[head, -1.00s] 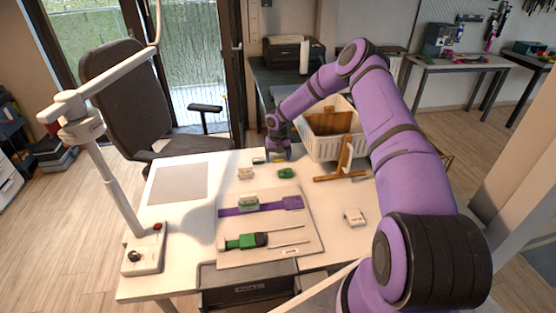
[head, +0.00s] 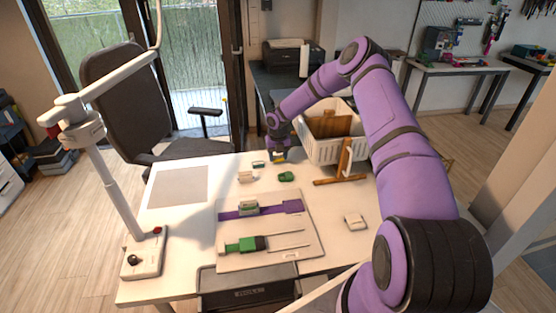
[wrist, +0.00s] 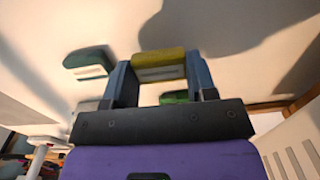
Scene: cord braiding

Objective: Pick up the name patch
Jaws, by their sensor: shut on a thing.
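My gripper (head: 279,154) is at the far edge of the white table, left of the white basket. In the wrist view, my gripper (wrist: 158,72) has its two blue-grey fingers closed on the sides of a small yellow patch (wrist: 160,57) with a pale strip along its front. I take it for the name patch. It shows as a small yellow spot (head: 280,158) under my gripper in the head view. It appears to be held above the table, with a shadow beside it. Any writing on it is too blurred to read.
Near my gripper lie a teal piece (head: 258,164), a beige piece (head: 246,177) and a green piece (head: 286,177). The white basket (head: 338,153) and a wooden stand (head: 344,165) are right. A board (head: 300,220) holds a purple strap and green tool.

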